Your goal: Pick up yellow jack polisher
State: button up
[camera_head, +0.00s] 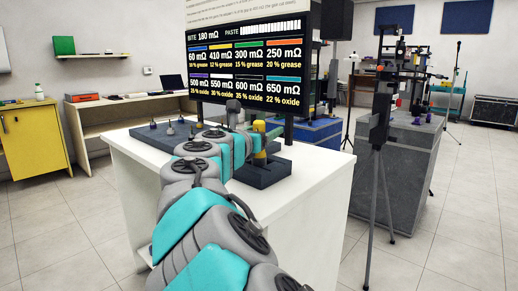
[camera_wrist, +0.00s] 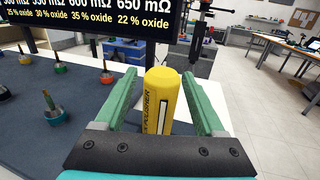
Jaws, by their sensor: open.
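The yellow jack polisher (camera_wrist: 160,95) stands in the wrist view as a yellow cylinder with a rounded top and a dark label reading "POLISHER". My gripper (camera_wrist: 160,85) has two green fingers, spread wide. One finger is on each side of the polisher, with visible gaps. The polisher's lower end is hidden behind the gripper's dark palm. In the head view my arm covers much of the gripper.
A display screen (camera_head: 247,65) rises behind. A tripod (camera_head: 374,190) stands right of the table.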

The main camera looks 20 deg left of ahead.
jog(key=shift+c, duration=0.3)
grip_shut()
jog(key=shift+r, duration=0.15)
dwell(0.3)
